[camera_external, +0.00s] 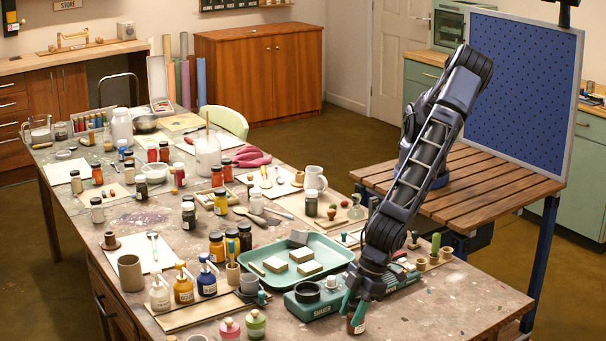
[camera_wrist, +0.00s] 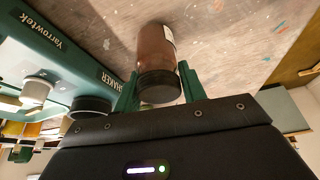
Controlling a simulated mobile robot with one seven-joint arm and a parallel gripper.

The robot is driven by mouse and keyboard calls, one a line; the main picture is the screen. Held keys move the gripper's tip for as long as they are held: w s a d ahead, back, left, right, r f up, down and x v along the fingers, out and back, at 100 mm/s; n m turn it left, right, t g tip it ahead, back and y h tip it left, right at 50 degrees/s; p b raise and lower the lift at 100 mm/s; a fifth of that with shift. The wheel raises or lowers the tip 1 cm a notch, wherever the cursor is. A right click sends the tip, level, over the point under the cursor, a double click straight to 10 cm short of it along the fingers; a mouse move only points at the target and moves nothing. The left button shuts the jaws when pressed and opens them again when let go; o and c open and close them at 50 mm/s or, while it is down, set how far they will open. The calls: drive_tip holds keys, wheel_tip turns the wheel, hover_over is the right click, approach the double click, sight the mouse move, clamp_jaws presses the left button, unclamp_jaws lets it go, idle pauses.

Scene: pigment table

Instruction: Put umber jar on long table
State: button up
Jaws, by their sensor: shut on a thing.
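My gripper (camera_external: 357,306) points down at the near right part of the long table (camera_external: 455,298). It is shut on a brown jar with a dark lid (camera_external: 355,325), which I take to be the umber jar. In the wrist view the jar (camera_wrist: 155,45) sits between the two green fingers (camera_wrist: 160,88), with its lid towards me and part of a pale label showing. The jar is at or just above the tabletop (camera_wrist: 225,35); I cannot tell whether it touches.
A green shaker (camera_external: 315,308) stands just left of my gripper and also shows in the wrist view (camera_wrist: 50,50). A teal tray (camera_external: 335,249) with pale blocks lies behind it. Many jars crowd the table's left and middle. Bare tabletop lies to the right.

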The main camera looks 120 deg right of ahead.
drive_tip(key=o, duration=1.1)
drive_tip(key=v, duration=1.2)
drive_tip(key=shift+r, duration=0.1)
